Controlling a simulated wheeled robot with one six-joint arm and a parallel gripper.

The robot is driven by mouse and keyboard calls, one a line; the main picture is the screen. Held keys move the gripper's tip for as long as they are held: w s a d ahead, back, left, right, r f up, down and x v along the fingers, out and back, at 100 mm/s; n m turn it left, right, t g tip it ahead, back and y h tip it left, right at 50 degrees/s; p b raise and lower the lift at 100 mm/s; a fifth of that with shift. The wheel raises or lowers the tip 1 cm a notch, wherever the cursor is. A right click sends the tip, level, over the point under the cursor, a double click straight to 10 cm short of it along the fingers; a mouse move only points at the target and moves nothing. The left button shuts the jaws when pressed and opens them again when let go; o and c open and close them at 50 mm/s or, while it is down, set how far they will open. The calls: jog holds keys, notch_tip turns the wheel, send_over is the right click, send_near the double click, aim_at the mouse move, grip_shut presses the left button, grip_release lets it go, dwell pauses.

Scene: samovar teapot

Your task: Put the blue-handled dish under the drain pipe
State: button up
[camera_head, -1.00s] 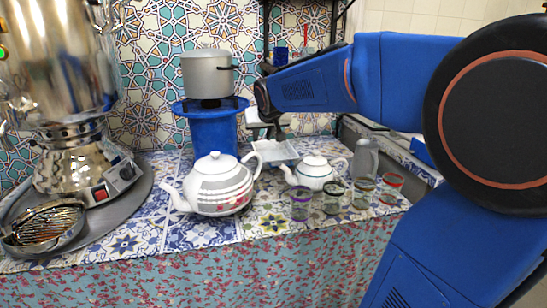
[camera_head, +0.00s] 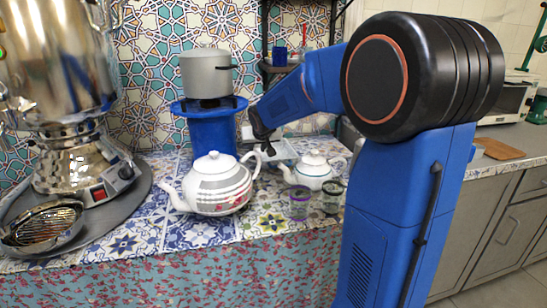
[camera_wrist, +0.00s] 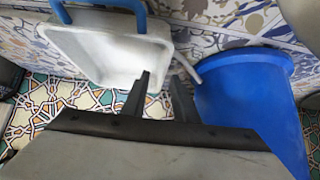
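The dish is a white square tray (camera_wrist: 105,45) with blue handles, in the upper left of the wrist view. In the head view the dish (camera_head: 284,151) lies on the tiled counter behind the teapots, partly hidden by my arm. My gripper (camera_wrist: 161,80) has its two dark fingers apart, with nothing seen held between them. The fingertips are beside the dish's edge, near a grey-blue curved handle; contact cannot be told. In the head view my gripper (camera_head: 267,150) is small and dark over the dish. I cannot pick out the drain pipe on the steel samovar (camera_head: 60,75).
A blue stand (camera_head: 213,133) with a grey pot (camera_head: 206,74) is close to the gripper, on its left. A striped teapot (camera_head: 215,187), a smaller teapot (camera_head: 313,171) and glasses (camera_head: 299,203) stand in front. A bowl with a grille (camera_head: 45,226) sits by the samovar.

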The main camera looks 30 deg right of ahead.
jog(key=x, duration=0.4)
jog(key=shift+a+f, duration=0.1)
grip_shut()
